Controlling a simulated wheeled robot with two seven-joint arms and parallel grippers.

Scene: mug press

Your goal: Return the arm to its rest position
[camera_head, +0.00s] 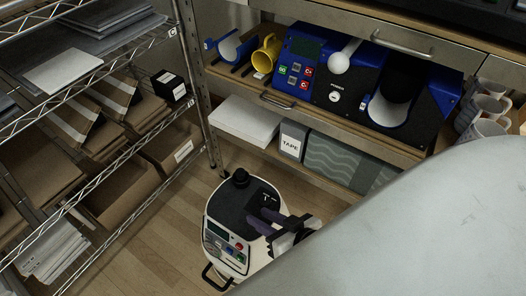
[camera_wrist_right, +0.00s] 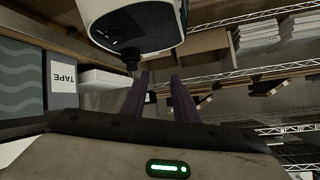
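My right gripper (camera_head: 262,214) hangs low over the floor, in front of the shelf unit and well apart from the mug press. In the right wrist view its two dark fingers (camera_wrist_right: 161,80) are spread, with nothing between them. The blue mug press (camera_head: 310,75) stands on the shelf at the back, with a white-knobbed lever (camera_head: 340,62) and a curved white-lined cradle (camera_head: 388,112). My left gripper is not in view.
A wire rack (camera_head: 105,70) with boxes and papers stands at left. A box marked TAPE (camera_head: 292,140) and a white stack (camera_head: 245,120) lie on the lower shelf. Several white mugs (camera_head: 484,108) stand at right.

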